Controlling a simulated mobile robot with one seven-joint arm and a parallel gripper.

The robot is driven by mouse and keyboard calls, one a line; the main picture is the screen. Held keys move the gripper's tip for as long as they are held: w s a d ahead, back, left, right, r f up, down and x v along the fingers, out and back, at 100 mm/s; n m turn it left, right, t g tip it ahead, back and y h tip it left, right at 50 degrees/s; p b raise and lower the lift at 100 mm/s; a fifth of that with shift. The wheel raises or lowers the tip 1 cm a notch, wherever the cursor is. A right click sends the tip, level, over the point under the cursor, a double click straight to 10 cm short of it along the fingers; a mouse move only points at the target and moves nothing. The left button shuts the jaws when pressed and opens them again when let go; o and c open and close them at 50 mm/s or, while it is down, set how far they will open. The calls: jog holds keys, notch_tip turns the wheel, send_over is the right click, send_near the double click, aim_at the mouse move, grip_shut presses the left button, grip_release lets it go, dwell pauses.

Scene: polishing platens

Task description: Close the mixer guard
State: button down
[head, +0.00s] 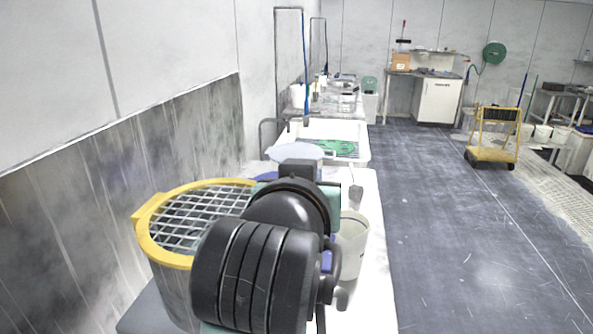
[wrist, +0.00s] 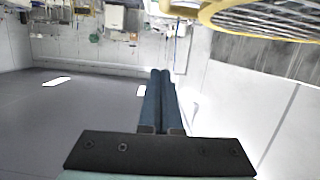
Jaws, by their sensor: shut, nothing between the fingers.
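The mixer guard (head: 146,236), a yellow ring with a wire mesh, lies over the top of the metal mixer bowl (head: 172,290) at the lower left of the head view. My arm covers its right side, and I cannot tell whether it sits fully flush on the bowl. Its yellow rim also shows at the upper right of the wrist view (wrist: 207,17), which looks upside down. My gripper (wrist: 160,75) is shut and empty, with the guard off to one side and apart from the fingers. In the head view my arm hides the fingers.
A whitish cup (head: 353,248) stands on the white bench (head: 368,300) right of my arm. A pale basin (head: 362,138) with something green is behind. The wall is close on the left. Open floor (head: 450,240) lies to the right, with a yellow cart (head: 493,155) farther back.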

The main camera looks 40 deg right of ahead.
jog(key=f+b, duration=0.1)
jog(key=f, duration=0.1)
jog(key=f+m+b, duration=0.1)
jog(key=f+b, duration=0.1)
jog(key=f, duration=0.1)
jog(key=d+f+m+b, duration=0.1)
jog(key=f, duration=0.1)
jog(key=shift+s+f+t+y+b, duration=0.2)
jog(key=shift+s+t+y+b, duration=0.1)
jog(key=shift+s+b, duration=0.1)
jog(key=shift+f, duration=0.1)
